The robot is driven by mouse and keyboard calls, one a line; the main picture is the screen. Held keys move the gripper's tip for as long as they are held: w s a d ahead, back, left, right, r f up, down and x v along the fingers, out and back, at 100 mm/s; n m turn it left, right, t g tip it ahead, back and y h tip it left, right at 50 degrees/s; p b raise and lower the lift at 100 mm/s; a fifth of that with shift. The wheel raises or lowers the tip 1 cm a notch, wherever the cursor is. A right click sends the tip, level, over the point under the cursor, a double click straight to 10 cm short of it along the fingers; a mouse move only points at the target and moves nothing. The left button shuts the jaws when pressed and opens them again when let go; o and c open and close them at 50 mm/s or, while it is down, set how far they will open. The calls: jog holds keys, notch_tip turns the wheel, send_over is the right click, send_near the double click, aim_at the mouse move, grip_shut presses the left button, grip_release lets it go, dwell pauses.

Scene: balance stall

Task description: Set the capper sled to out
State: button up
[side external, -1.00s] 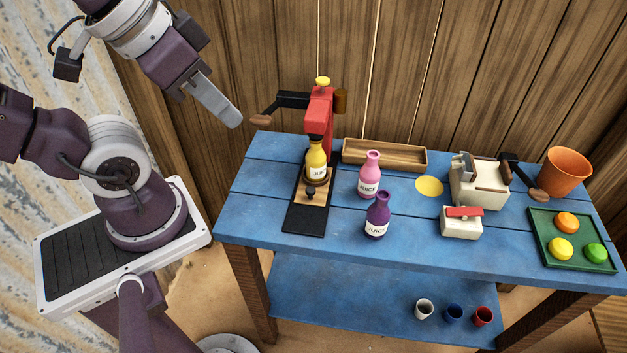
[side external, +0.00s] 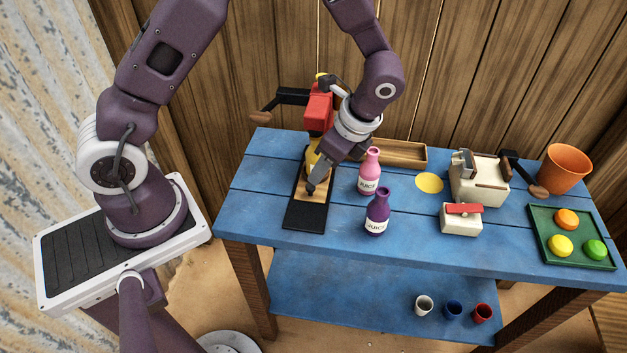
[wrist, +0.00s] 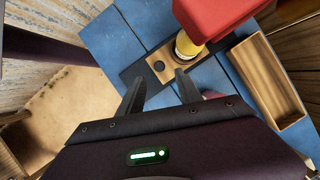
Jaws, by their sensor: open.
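The red capper (side external: 319,104) stands at the back left of the blue table, with a black track (side external: 304,217) running forward from it. The wooden sled (side external: 301,188) sits at the back of the track, and the front stretch of track is bare. A yellow juice bottle (wrist: 187,46) stands upright on the sled under the red head; my gripper partly hides it in the side view. A dark knob (wrist: 159,66) rises from the sled's front part. My gripper (wrist: 160,88) is open and empty, pointing down, its fingertips close to the knob. I cannot tell whether they touch it.
A pink bottle (side external: 369,172) and a purple bottle (side external: 377,213) stand close right of the track. A wooden tray (side external: 402,153) lies behind them. The capper's lever arm (side external: 284,99) sticks out left. The table left of the track is clear.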

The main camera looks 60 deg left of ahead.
aim_at(311, 186)
jog(key=x, duration=0.7)
jog(key=shift+r, duration=0.1)
grip_shut()
jog(key=shift+r, duration=0.1)
dwell(1.0)
